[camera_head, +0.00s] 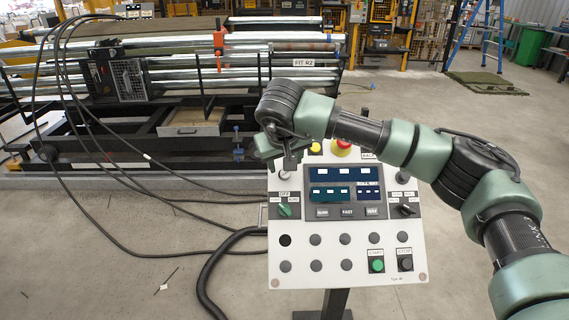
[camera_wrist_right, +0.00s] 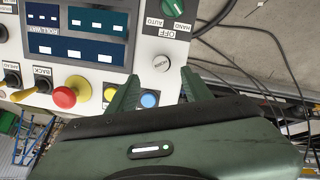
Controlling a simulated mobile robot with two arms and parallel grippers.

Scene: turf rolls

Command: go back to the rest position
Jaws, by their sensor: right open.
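My right arm (camera_head: 400,147) comes in from the right and reaches over the top left of a control panel (camera_head: 330,255). My right gripper (camera_head: 283,160) is at the panel's upper left edge. In the right wrist view my right gripper (camera_wrist_right: 160,88) is open and empty. I cannot tell whether a finger touches the panel. My left gripper is not in view.
The panel has a red mushroom button (camera_head: 342,148), a green START button (camera_head: 377,265) and a green selector (camera_head: 284,211). A black machine frame with metal rollers (camera_head: 220,65) stands behind left. Black cables (camera_head: 150,245) cross the floor at left. The floor (camera_head: 470,125) behind right is mostly clear.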

